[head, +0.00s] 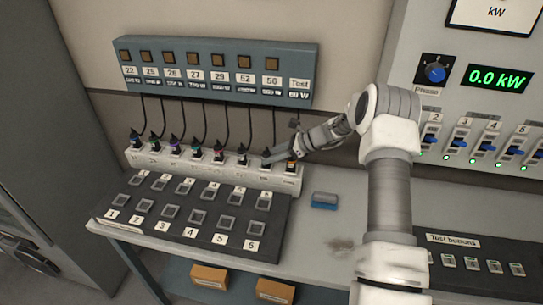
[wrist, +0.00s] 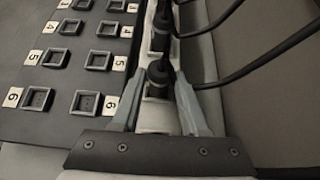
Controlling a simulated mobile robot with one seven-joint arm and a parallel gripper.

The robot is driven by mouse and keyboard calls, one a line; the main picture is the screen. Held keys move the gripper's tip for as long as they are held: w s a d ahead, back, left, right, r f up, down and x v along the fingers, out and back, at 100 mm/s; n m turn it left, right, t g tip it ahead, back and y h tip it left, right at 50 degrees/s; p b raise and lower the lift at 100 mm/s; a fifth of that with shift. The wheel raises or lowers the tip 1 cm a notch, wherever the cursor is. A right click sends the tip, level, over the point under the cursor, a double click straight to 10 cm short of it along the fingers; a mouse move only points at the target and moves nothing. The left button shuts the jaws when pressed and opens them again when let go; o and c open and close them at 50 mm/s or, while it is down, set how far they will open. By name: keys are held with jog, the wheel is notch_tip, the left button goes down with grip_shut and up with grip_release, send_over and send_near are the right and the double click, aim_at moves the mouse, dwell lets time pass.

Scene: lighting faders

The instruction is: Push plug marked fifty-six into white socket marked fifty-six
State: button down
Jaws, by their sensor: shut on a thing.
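A white socket strip (head: 223,168) runs along the back of the table with several black plugs in a row on it. My gripper (head: 268,157) reaches in from the right near the strip's right end. In the wrist view its two grey fingers (wrist: 160,100) are on either side of a black plug (wrist: 158,74) with a black cable, and are shut on it. The plug is over the white strip; I cannot tell how deep it sits. Its marking is not readable. The label seventh from left on the blue-grey box (head: 215,75) looks like 50 or 56.
Another plug (wrist: 162,28) stands close by on the strip. Black cables hang from the box down to the plugs. A dark button panel (head: 190,215) lies in front of the strip. A blue block (head: 324,201) lies on the table, with bare tabletop around it.

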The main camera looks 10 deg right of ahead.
jog(key=shift+f, duration=0.15)
jog(key=shift+c, duration=1.7)
grip_release()
